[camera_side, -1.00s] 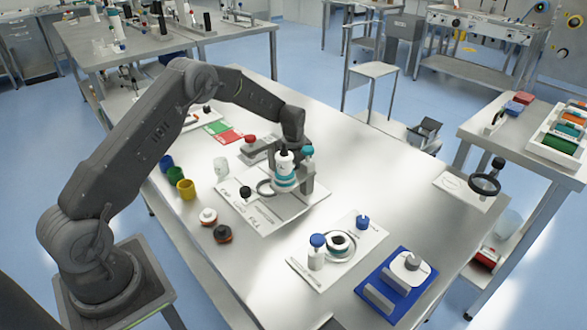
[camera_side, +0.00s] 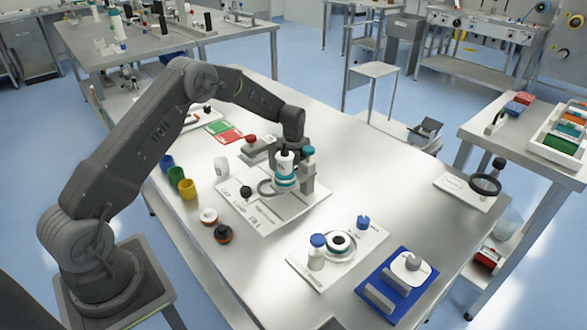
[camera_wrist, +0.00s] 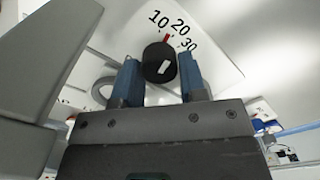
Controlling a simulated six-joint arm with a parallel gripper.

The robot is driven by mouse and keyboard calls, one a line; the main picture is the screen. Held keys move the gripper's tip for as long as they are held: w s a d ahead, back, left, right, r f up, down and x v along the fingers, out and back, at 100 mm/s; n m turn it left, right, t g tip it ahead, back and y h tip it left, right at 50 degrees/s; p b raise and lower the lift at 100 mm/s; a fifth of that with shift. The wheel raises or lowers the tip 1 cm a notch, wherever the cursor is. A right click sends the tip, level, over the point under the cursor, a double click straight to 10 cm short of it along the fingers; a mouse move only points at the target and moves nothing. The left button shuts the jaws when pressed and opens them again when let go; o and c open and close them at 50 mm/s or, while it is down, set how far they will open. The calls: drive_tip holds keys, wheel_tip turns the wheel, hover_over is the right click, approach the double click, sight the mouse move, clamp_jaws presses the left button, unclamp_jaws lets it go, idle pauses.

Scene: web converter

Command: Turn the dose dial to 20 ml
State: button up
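The dose dial (camera_wrist: 158,62) is a round black knob with a white mark on its face, seen in the wrist view. A red mark at its rim points between the printed 10 and 20, on a white plate (camera_wrist: 205,32) that also reads 30. My gripper (camera_wrist: 160,75) has one blue-tipped finger on each side of the dial. Both fingers appear to touch it, with no clear gap. In the side view my wrist (camera_side: 292,122) hangs over a white CAP, LOAD, FILL board (camera_side: 262,222), by a white and teal device (camera_side: 285,180). The dial cannot be made out there.
Blue, green and yellow cups (camera_side: 187,188) stand left of the board. A small black knob (camera_side: 246,192) is on the board's left. A blue-capped bottle (camera_side: 317,250) and a blue tray (camera_side: 380,307) lie toward the front right.

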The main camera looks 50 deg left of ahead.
drive_tip(key=o, duration=0.3)
drive_tip(key=shift+o, duration=0.2)
wheel_tip(320, 180, up, 14)
idle(0.4)
